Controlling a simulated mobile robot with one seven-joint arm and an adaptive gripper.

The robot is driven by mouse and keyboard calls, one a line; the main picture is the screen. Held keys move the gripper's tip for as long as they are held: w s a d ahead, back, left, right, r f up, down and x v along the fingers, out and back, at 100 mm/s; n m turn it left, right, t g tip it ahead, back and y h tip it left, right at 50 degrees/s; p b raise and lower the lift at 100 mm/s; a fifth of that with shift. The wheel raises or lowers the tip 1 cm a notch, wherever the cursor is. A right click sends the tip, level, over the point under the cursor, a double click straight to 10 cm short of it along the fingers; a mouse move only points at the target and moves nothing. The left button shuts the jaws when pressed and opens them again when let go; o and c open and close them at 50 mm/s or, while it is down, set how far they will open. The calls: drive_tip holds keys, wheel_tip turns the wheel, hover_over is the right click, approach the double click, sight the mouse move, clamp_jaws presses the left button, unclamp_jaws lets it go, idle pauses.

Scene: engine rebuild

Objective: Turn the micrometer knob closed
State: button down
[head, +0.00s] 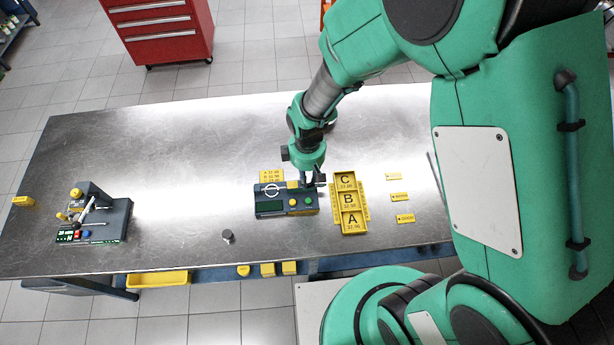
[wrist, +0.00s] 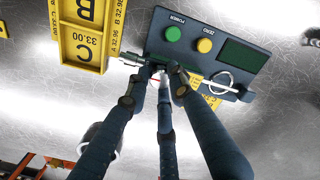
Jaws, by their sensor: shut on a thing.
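The micrometer station is a dark box (head: 270,208) with a green display, a yellow button and a green button; it also shows in the wrist view (wrist: 205,48). A silver ring-shaped frame (head: 272,190) stands at its back left.
A yellow tray lettered A, B, C (head: 338,231) stands close to the right of the station. Small yellow tags (head: 405,219) lie farther right. A small dark cylinder (head: 228,236) and another button device (head: 120,222) are to the left.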

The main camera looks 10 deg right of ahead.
sight(308, 180)
drive_tip(key=shift+s+d+f+n, duration=0.1)
drive_tip(key=shift+n, duration=0.2)
drive_tip(key=c, duration=1.5)
unclamp_jaws()
drive_tip(key=shift+r, duration=0.2)
drive_tip(key=shift+r, duration=0.2)
wheel_tip(308, 180, up, 11)
drive_tip(key=shift+r, duration=0.15)
